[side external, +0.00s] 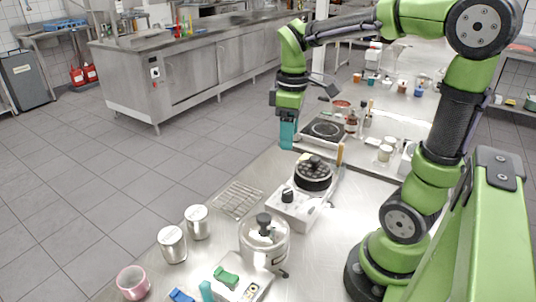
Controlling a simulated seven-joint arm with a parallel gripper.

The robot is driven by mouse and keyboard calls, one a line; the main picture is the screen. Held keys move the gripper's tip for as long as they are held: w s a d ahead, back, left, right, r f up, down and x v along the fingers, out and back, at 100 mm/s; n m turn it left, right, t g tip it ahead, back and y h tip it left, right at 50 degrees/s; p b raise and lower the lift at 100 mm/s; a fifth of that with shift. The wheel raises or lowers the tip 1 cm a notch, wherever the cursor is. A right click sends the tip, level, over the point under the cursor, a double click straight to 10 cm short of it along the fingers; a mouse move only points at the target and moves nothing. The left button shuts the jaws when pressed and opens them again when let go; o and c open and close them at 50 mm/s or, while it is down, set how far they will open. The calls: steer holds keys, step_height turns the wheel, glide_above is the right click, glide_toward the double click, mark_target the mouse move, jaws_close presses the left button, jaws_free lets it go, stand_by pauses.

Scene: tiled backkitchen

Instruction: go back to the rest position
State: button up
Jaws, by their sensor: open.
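My gripper (287,135) hangs from my green arm in the upper middle of the side external view, its teal fingers pointing down. It is open, and I see nothing between the fingers. It is in the air, and in the picture it lies just above and left of the dark round pan (313,175) and left of the flat black hotplate (325,129). How high it is above the counter I cannot tell.
The steel counter (325,250) holds a wire rack (237,200), a lidded steel pot (264,241), two metal canisters (172,245) and a pink mug (132,282). Bottles (351,121) stand beyond the hotplate. A bare strip of counter lies before my base.

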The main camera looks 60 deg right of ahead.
steer(key=s+a+r+m+t+y, duration=0.2)
steer(key=s+a+m+t, duration=0.3)
steer(key=a, duration=0.6)
steer(key=m+t, duration=0.2)
steer(key=shift+m, duration=0.3)
